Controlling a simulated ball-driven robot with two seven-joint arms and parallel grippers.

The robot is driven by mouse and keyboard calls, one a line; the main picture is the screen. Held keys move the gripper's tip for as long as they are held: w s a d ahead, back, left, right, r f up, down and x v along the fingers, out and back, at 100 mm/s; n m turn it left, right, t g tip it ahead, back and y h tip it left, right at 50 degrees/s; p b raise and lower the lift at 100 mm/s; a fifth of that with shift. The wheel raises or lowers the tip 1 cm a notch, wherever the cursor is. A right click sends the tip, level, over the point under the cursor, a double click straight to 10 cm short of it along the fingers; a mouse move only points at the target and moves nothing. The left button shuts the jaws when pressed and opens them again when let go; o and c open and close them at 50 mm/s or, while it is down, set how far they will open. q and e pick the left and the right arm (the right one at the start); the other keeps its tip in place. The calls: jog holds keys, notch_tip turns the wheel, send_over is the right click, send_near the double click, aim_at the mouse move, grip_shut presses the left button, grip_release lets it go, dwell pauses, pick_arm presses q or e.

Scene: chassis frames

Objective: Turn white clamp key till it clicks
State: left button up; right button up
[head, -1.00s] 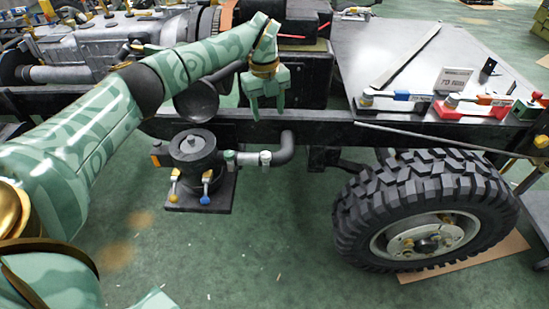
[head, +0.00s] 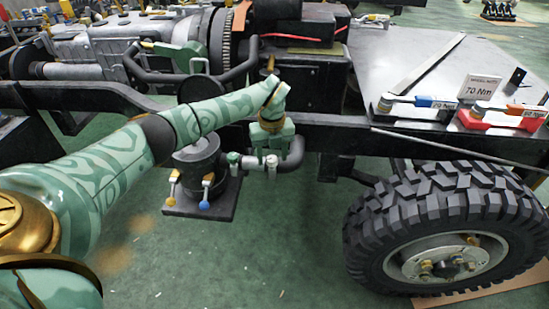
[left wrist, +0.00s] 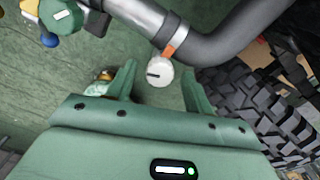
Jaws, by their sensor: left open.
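The white clamp key (left wrist: 159,72) is a round white knob with a dark slot, beside a grey clamp band and an orange tab on the black hose (left wrist: 215,42). In the head view the white key (head: 271,161) is small, on the pipe below my left gripper (head: 271,150). My left gripper is open. In the left wrist view its fingers (left wrist: 160,80) appear on either side of the white key, with gaps on both sides. I cannot tell how deep the key lies between them. My right gripper is not in view.
A green knob (left wrist: 62,15) sits left of the white key. The black canister (head: 196,160) has yellow and blue levers. The frame rail (head: 340,130) runs behind the gripper. A big tyre (head: 440,220) is at the right. Torque wrenches (head: 425,102) lie on the metal deck.

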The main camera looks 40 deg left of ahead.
pick_arm(q)
jog(key=shift+f, duration=0.15)
jog(key=shift+c, duration=0.3)
jog(key=c, duration=0.9)
